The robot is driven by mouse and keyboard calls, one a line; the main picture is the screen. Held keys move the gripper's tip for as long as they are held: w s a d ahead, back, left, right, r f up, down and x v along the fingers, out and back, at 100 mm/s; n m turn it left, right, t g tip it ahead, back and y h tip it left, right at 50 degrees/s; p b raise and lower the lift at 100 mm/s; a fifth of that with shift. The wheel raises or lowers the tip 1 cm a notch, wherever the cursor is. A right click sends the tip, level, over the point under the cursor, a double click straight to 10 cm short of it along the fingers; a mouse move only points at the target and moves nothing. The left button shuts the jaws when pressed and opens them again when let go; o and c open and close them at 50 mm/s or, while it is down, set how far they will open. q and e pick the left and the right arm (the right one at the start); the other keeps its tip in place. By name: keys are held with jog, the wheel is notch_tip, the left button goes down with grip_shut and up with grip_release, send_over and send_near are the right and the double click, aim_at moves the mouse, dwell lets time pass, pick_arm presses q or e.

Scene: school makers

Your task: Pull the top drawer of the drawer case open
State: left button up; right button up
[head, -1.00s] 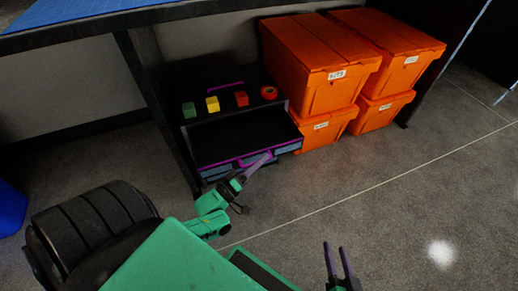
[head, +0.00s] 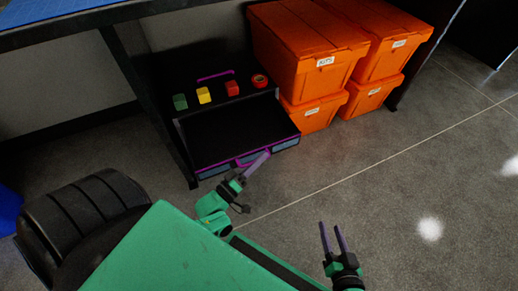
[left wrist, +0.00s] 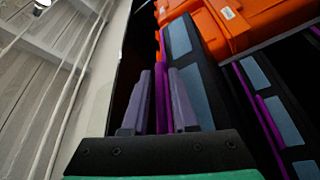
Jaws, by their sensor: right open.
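The black drawer case (head: 218,107) stands on the floor under the table. Its top drawer (head: 284,145) is far out, and its dark inside looks empty. The drawer front has a purple rim and a purple handle (head: 247,158). My left gripper (head: 262,157) is at this handle. In the left wrist view, the fingers of my left gripper (left wrist: 162,100) lie on both sides of the purple handle (left wrist: 161,60), closed around it. The lower drawer fronts show in that view with pale blue panels. My right gripper (head: 330,225) is open and empty over the floor.
A green block (head: 180,102), a yellow block (head: 204,95), a red block (head: 232,88) and a red tape roll (head: 260,80) rest on the case top. Orange bins (head: 300,55) stand close on its right. A black table leg (head: 150,95) is on its left. Floor ahead is clear.

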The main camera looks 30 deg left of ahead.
pick_arm(q)
jog(key=shift+s+a, duration=0.1)
dwell(0.3)
jog(key=p+v, duration=0.1)
jog(key=v, duration=1.3)
jog(key=shift+s, duration=0.15)
